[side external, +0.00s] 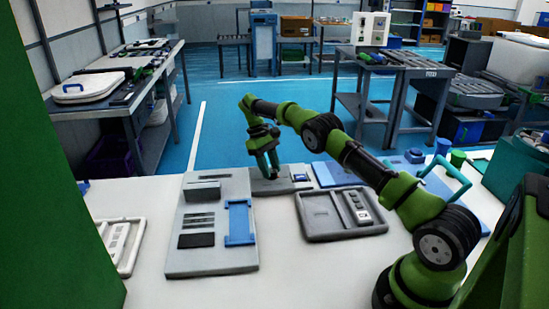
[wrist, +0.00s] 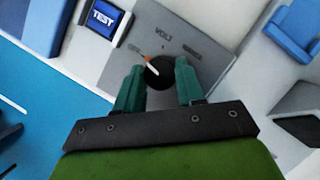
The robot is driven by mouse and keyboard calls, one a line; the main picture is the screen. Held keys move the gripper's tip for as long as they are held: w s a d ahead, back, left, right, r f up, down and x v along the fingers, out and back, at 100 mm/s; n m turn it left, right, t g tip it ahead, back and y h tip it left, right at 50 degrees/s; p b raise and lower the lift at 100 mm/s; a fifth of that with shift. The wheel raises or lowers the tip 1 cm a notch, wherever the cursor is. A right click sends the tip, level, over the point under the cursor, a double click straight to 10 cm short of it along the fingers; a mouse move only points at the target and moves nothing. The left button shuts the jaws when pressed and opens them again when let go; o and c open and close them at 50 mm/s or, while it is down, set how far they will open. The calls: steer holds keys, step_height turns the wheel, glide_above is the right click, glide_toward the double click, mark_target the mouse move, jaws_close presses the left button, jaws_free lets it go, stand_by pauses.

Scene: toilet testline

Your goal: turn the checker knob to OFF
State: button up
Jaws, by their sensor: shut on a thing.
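The checker (side external: 270,187) is a grey box at the back of the white table, with a small blue screen. In the wrist view its grey panel (wrist: 205,22) carries a round black knob (wrist: 160,73) with a white and orange pointer. The pointer aims up and left in that view. My gripper (side external: 270,170) reaches down over the checker. In the wrist view the gripper's teal fingers (wrist: 157,79) are shut on the knob, one on each side.
The screen reading TEST (wrist: 102,18) is beside the panel. A grey board with slots and a blue bracket (side external: 239,222) lies to the left on the table. A grey tray (side external: 318,235) lies in front and right. Blue parts (side external: 340,174) lie behind the tray.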

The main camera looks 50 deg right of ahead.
mark_target(275, 172)
steer(key=shift+n, duration=0.5)
steer(key=o, duration=1)
step_height(275, 172, up, 4)
steer(key=shift+f, duration=0.15)
steer(key=s+a, duration=0.1)
steer(key=s, duration=0.4)
steer(key=s+a, duration=0.2)
steer(key=s, duration=0.3)
steer(key=s+a+r, duration=0.1)
steer(key=s+a, duration=0.1)
steer(key=s, duration=0.3)
steer(key=shift+r, duration=0.1)
